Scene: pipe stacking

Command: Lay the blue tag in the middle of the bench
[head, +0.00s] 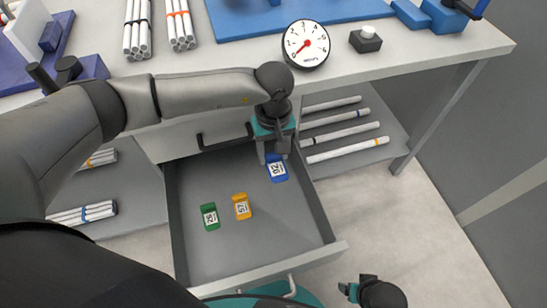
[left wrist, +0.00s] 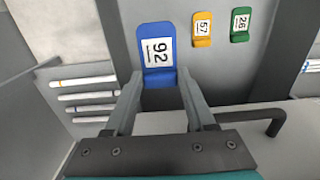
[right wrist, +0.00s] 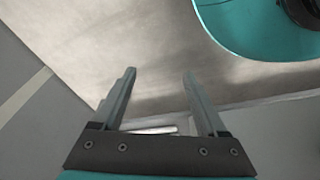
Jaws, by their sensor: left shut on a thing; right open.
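The blue tag (head: 277,170), with a white label reading 92, is at the back right of the open grey drawer. My left gripper (head: 276,152) reaches down into the drawer and is shut on the tag's near end in the left wrist view (left wrist: 158,80). Whether the tag still touches the drawer floor I cannot tell. The bench (head: 400,62) is the pale tabletop above the drawer. My right gripper (head: 352,288) is low at the front right, away from the drawer; its fingers stand apart and empty in the right wrist view (right wrist: 160,90).
An orange tag (head: 242,206) and a green tag (head: 210,217) lie in the drawer (head: 262,245). On the bench are a dial gauge (head: 306,44), a black button box (head: 365,40), a blue mat (head: 230,28) and pipe bundles (head: 137,30). White pipes (head: 340,134) lie on a lower shelf.

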